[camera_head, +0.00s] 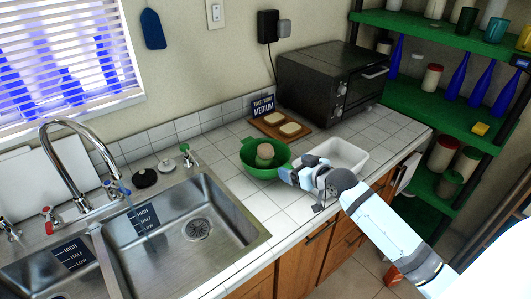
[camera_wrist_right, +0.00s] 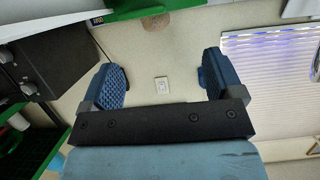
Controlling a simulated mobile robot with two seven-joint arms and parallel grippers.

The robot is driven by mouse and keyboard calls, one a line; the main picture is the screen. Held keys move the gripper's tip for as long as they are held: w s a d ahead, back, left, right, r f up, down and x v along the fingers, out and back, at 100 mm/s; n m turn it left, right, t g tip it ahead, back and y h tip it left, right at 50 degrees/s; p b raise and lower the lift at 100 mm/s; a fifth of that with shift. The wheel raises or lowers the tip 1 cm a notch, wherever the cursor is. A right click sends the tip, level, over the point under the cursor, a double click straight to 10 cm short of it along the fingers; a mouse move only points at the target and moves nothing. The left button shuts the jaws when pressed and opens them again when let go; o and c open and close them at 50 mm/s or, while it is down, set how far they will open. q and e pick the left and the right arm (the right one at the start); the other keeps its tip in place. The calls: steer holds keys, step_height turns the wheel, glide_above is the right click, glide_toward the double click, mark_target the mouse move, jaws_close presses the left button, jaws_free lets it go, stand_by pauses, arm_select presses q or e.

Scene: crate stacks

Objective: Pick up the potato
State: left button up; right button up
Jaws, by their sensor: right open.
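A beige-brown rounded item, which looks like the potato (camera_head: 264,152), sits in the green bowl (camera_head: 253,170) on the white tiled counter. In the right wrist view, which looks upside down, a brown speckled piece that looks like the potato (camera_wrist_right: 157,20) shows at the top edge, between my finger directions. My right gripper (camera_head: 292,174) is just right of the bowl at about rim height, apart from the potato. Its fingers stand wide apart with nothing between them in the right wrist view (camera_wrist_right: 160,78). My left gripper is not in view.
A white tray (camera_head: 360,165) stands right of the bowl, behind my right arm. A cutting board (camera_head: 303,131) with toast and a small sign (camera_head: 263,106) lie behind, near a black toaster oven (camera_head: 330,85). The steel sink (camera_head: 180,250) and faucet (camera_head: 62,130) are left. Green shelves (camera_head: 430,100) stand right.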

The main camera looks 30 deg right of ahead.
mark_target(269, 149)
steer(key=w, duration=0.5)
steer(key=w+f, duration=0.1)
steer(key=w, duration=0.2)
steer(key=shift+w+d+p, duration=0.2)
steer(key=shift+d+p, duration=0.1)
steer(key=shift+p, duration=0.1)
steer(key=shift+r+p+x, duration=0.2)
steer(key=shift+p+x, duration=0.35)
steer(key=shift+x, duration=2.45)
steer(key=shift+c, duration=0.4)
steer(key=c, duration=1.1)
steer(key=shift+o, duration=0.2)
steer(key=shift+r, duration=0.1)
